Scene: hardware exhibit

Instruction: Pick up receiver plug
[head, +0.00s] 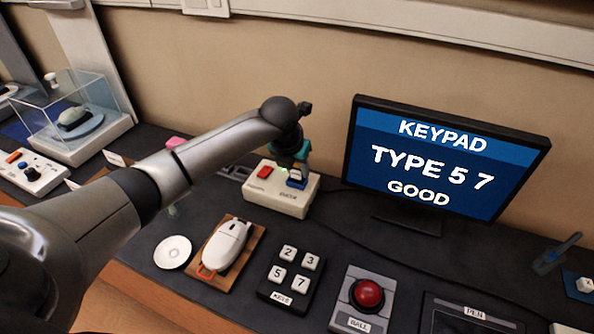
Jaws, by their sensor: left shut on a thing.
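A white box (283,204) stands near the wall, left of the monitor. It has a red part (264,173) on its left and a blue part (297,183) on its right, with a small green light between them. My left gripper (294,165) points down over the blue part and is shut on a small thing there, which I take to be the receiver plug. The fingers hide most of the plug, and I cannot tell whether it sits in the box or just above it. My right gripper is out of view.
A monitor (440,160) reading "KEYPAD TYPE 5 7 GOOD" stands right of the box. In front are a white mouse (228,243) on a brown pad, a keypad (289,279), a red ball (367,294) and a white disc (173,252). A clear case (75,112) stands far left.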

